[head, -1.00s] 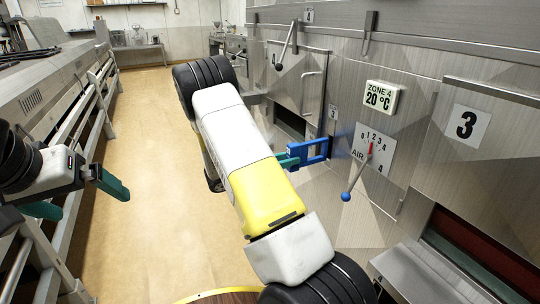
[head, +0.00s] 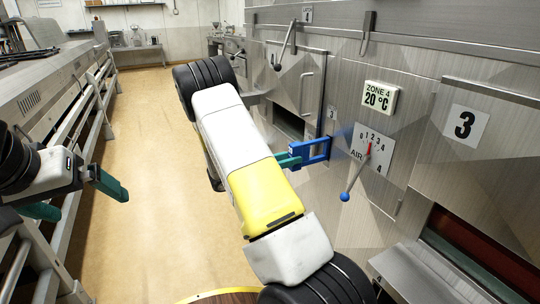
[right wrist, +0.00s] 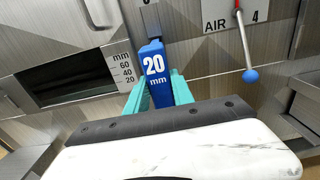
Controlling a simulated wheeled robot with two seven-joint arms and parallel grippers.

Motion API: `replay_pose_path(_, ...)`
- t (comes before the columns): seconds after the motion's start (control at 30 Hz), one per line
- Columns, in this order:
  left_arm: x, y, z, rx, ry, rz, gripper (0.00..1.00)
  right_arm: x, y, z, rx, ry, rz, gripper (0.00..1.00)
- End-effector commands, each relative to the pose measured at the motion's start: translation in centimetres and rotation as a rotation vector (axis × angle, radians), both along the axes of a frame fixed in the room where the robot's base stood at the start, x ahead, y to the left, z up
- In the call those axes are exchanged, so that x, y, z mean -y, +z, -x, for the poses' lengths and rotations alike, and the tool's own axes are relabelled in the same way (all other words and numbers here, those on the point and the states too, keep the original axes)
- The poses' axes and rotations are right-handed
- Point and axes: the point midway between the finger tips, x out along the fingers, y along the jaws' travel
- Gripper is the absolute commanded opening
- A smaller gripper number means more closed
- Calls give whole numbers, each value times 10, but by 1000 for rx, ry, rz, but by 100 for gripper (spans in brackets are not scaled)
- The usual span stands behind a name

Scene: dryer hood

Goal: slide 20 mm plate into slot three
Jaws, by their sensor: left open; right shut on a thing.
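The blue plate marked 20 mm (right wrist: 154,68) is held upright between the teal fingers of my right gripper (right wrist: 158,92). In the head view the plate (head: 314,152) shows as a blue open frame in front of the steel hood wall, near a small tag marked 3 (head: 332,113). I cannot tell whether it touches the wall. In the right wrist view a dark slot opening (right wrist: 75,82) with a 60, 40, 20 mm scale lies left of the plate. My left gripper (head: 78,198) is open and empty at the far left, well away from the plate.
A lever with a blue ball (head: 345,197) hangs from the air dial (head: 372,150), right of the plate. A Zone 4 display (head: 382,97) is above it. The floor aisle (head: 150,140) is clear.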

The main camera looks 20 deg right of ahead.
Motion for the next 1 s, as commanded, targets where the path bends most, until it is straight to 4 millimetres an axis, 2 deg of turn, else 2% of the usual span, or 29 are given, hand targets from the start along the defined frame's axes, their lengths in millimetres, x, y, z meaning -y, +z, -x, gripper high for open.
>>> replay_pose_path(1.0, 0, 0, 0, 0, 0, 0, 100, 26, 0, -2, 1, -1, 1, 0)
